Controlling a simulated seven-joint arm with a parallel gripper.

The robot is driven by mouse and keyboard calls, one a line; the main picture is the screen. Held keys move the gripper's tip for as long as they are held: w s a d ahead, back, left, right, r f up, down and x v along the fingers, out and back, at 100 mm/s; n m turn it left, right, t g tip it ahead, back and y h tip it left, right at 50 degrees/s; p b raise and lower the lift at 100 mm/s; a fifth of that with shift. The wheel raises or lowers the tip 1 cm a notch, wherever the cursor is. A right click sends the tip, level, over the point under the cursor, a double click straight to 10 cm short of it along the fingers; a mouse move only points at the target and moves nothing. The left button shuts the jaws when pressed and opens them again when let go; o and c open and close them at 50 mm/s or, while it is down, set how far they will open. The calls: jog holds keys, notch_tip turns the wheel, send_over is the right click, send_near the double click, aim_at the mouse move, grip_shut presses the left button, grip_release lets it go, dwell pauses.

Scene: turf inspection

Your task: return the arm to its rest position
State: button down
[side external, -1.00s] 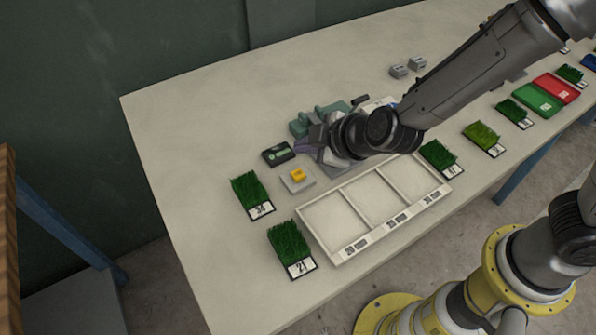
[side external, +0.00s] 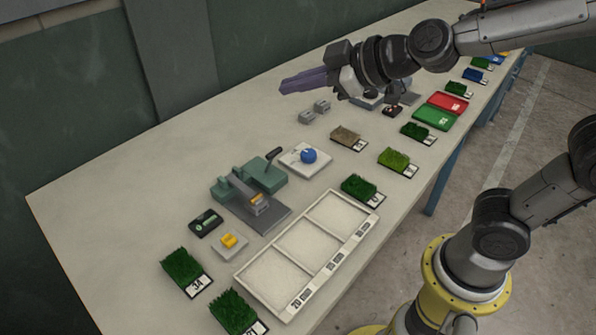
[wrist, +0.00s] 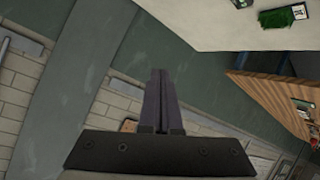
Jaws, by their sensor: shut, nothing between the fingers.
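My gripper (side external: 302,82) is raised above the far side of the table in the side view, its purple fingers pointing left. The fingers are together and hold nothing. In the wrist view my gripper (wrist: 159,75) points toward the wall, its two fingers side by side. The long pale table (side external: 130,200) lies below it. Nothing touches the fingers in either view.
A white three-compartment tray (side external: 310,240), a green-grey device (side external: 262,175), a blue ball (side external: 309,156) and several numbered turf pieces, one of them brown (side external: 347,137), lie on the table. Red (side external: 447,102) and green (side external: 433,117) trays are further right. A wall (side external: 60,110) stands behind.

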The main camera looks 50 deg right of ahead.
jog(key=s+d+f+m+g+h, duration=0.1)
jog(key=s+d+f+m+g, duration=0.2)
jog(key=s, duration=0.7)
jog(key=s+d+f+m+g+h, duration=0.1)
jog(key=s+d+f+m+g, duration=0.2)
jog(key=s, duration=0.7)
jog(key=shift+d+f+m+g+h, duration=0.35)
jog(key=shift+d+f+m, duration=0.5)
jog(key=shift+d, duration=0.35)
